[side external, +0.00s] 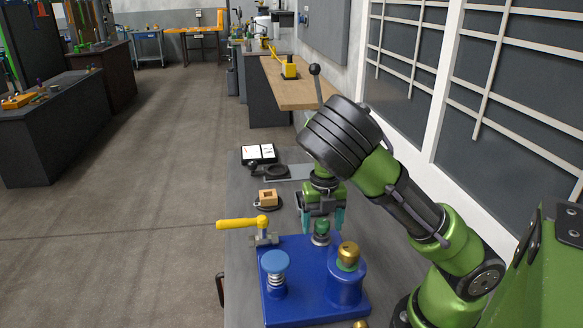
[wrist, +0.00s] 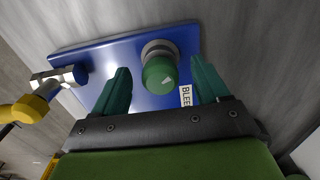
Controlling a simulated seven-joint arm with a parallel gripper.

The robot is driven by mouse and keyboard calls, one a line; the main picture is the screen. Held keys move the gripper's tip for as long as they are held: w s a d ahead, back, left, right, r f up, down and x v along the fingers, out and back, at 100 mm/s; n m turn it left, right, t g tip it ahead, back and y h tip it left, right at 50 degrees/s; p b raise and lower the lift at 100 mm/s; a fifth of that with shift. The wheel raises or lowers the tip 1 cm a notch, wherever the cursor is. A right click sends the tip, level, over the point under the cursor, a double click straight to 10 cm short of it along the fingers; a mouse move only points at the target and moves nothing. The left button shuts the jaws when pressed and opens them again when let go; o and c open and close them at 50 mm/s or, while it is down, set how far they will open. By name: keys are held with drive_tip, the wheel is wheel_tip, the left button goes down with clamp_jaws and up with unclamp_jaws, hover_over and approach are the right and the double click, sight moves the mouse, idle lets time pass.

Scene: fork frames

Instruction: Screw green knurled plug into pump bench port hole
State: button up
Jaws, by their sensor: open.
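The green knurled plug (wrist: 159,75) sits upright at a round grey port on the blue pump bench (wrist: 120,65). A light pointer mark shows on its top. In the side external view the plug (side external: 321,227) stands at the back edge of the bench (side external: 308,262). My gripper (wrist: 163,82) is open, with one teal finger on each side of the plug and gaps between. It also shows in the side external view (side external: 322,219), above and around the plug. The port hole itself is hidden under the plug, so I cannot tell how deep it sits.
A blue knob on a spring (side external: 274,264) and a brass-topped cylinder (side external: 348,254) stand nearer. A wooden block (side external: 268,197) and an open black-and-white case (side external: 258,154) lie behind on the grey table.

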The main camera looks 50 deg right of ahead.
sight(322, 221)
wheel_tip(322, 221, up, 11)
drive_tip(key=shift+f, duration=0.2)
drive_tip(key=r+n, duration=0.1)
drive_tip(key=r, duration=0.1)
drive_tip(key=w+a+r+n, duration=0.1)
drive_tip(key=r, duration=0.1)
drive_tip(key=r+n+h, duration=0.1)
drive_tip(key=r, duration=0.1)
drive_tip(key=shift+w+a+r+g, duration=0.15)
drive_tip(key=shift+a+g, duration=0.15)
drive_tip(key=shift+a, duration=0.1)
drive_tip(key=shift+c, duration=0.3)
drive_tip(key=f, duration=0.5)
drive_tip(key=d+f, duration=0.1)
drive_tip(key=f, duration=0.5)
drive_tip(key=s+f, duration=0.1)
drive_tip(key=f, duration=0.4)
drive_tip(key=shift+d+f, duration=0.35)
drive_tip(key=c, duration=1.2)
drive_tip(key=shift+m, duration=0.7)
drive_tip(key=shift+d+m, duration=0.1)
drive_tip(key=shift+m, duration=0.8)
